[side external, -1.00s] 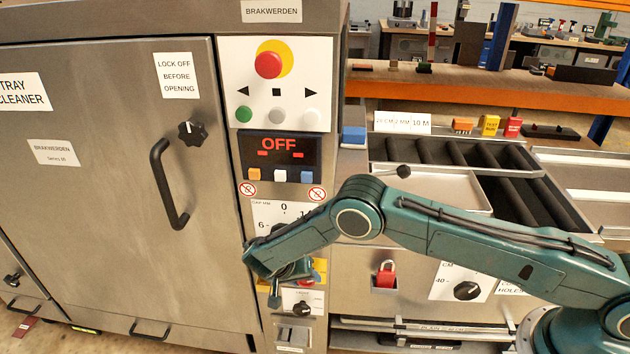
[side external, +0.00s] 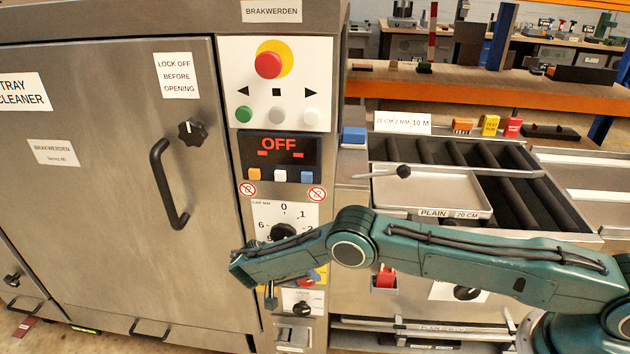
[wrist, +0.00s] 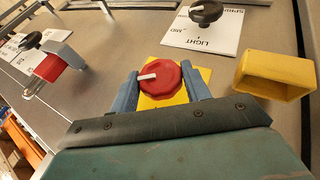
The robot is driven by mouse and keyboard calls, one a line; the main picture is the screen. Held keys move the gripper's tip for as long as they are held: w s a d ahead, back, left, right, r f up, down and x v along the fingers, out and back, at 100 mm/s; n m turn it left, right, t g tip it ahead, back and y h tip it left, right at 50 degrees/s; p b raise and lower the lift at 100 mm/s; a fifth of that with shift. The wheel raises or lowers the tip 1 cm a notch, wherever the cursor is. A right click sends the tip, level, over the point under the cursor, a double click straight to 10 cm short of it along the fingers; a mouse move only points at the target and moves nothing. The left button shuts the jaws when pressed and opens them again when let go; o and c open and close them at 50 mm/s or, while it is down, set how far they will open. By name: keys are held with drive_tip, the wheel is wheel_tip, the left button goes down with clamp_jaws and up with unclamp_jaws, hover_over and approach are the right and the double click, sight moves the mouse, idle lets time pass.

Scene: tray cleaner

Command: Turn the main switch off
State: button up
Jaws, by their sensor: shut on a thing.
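The main switch is a red round knob (wrist: 161,76) with a white pointer mark, on a yellow plate (wrist: 163,100) in the wrist view. The white mark points to the left in that picture. My gripper (wrist: 160,88) has a blue finger on each side of the knob and is shut on it. In the side view my gripper (side external: 272,292) is low on the machine's control column, and a bit of the red knob (side external: 307,281) shows beside it. The yellow plate (side external: 321,270) is mostly hidden there by my arm.
Above in the side view are a gap knob (side external: 283,231), a display reading OFF (side external: 279,150) and an emergency stop (side external: 268,65).

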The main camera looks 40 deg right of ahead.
drive_tip(key=o, duration=0.9)
drive_tip(key=shift+o, duration=0.2)
drive_tip(key=shift+a+r, duration=0.1)
drive_tip(key=shift+r, duration=0.05)
wheel_tip(320, 180, up, 11)
drive_tip(key=a, duration=0.3)
drive_tip(key=shift+w, duration=0.15)
idle(0.4)
